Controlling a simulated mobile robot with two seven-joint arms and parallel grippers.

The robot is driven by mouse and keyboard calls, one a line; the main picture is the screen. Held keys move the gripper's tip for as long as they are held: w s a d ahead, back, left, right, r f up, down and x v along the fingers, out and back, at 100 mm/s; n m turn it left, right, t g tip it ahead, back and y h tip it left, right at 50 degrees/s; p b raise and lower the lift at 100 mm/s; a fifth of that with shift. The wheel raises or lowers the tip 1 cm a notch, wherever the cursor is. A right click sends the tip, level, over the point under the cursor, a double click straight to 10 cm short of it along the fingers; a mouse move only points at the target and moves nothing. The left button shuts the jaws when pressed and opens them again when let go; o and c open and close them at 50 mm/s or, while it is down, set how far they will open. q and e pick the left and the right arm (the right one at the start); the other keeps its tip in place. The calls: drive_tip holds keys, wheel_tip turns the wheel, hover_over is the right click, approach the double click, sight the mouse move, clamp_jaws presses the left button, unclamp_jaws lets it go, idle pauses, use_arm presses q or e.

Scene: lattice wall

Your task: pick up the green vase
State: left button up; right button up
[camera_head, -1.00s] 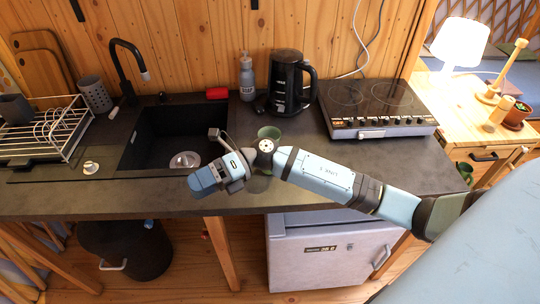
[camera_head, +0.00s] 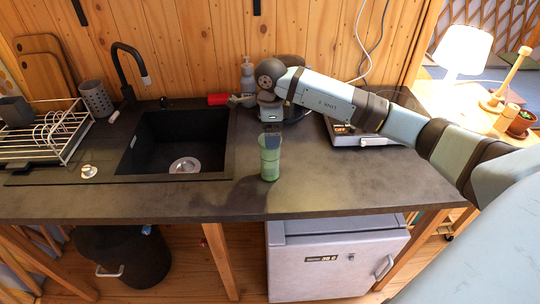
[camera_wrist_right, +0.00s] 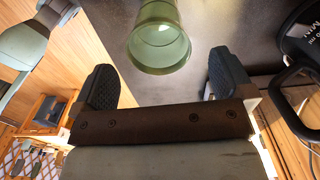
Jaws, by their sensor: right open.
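The green vase (camera_head: 269,162) is a translucent cup-like vessel standing upright on the dark counter, right of the sink. In the right wrist view the jaws (camera_wrist_right: 165,78) are apart and empty, and the vase (camera_wrist_right: 158,30) shows just ahead of the gap between the fingers. I cannot tell if a finger touches it. My left gripper is not in view.
The black sink (camera_head: 170,145) lies left of the vase. A soap bottle (camera_head: 247,78) and a red item (camera_head: 217,99) stand behind. The kettle (camera_wrist_right: 300,45) is close by, mostly hidden by my arm in the head view. The counter (camera_head: 345,185) in front is clear.

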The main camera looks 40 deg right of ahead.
sight(270, 158)
wheel_tip(270, 158, down, 2)
drive_tip(key=shift+f, duration=0.1)
wheel_tip(270, 158, down, 5)
drive_tip(key=shift+a+f+p, duration=0.1)
drive_tip(key=shift+p, duration=0.85)
drive_tip(key=c, duration=1.1)
drive_tip(key=shift+c, duration=0.2)
